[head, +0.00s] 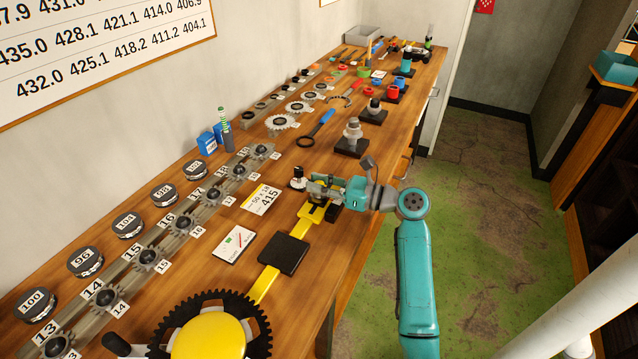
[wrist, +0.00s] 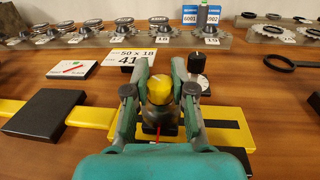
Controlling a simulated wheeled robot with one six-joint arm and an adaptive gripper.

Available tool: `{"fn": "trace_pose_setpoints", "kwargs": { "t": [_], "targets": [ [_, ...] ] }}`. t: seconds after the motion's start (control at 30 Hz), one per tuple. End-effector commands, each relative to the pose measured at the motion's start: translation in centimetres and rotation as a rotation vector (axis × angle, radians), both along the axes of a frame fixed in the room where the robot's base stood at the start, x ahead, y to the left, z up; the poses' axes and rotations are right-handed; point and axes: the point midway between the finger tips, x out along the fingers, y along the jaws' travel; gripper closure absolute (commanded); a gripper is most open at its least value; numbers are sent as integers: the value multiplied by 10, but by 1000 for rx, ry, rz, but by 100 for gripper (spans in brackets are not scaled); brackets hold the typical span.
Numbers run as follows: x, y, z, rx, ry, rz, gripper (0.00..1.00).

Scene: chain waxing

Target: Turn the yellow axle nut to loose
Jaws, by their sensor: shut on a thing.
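The yellow axle nut (wrist: 160,90) sits between my gripper's fingers in the wrist view, on top of a grey axle part with a dark base. My gripper (wrist: 160,92) is shut on the nut, one finger on each side. A small red pointer (wrist: 155,139) shows just below the nut. In the head view my gripper (head: 325,187) is at the end of the yellow bar (head: 264,285), and its fingers largely hide the nut there. A black-topped knob on a white dial (wrist: 198,80) stands just behind the right finger.
A black block (head: 284,253) lies across the yellow bar. A large black chainring with a yellow centre (head: 208,338) is at the near end. A card reading 415 (head: 262,199) and a white card with a red line (head: 234,244) lie nearby. Sprocket racks line the wall side.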

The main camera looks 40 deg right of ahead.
Motion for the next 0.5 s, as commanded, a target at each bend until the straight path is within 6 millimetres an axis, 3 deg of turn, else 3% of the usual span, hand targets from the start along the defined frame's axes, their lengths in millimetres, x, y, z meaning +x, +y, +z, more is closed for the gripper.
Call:
{"fn": "trace_pose_setpoints", "kwargs": {
  "t": [0.47, 0.5],
  "targets": [
    [0, 0, 0, 0, -1, 72, 100],
    [0, 0, 0, 0, -1, 72, 68]
  ]
}}
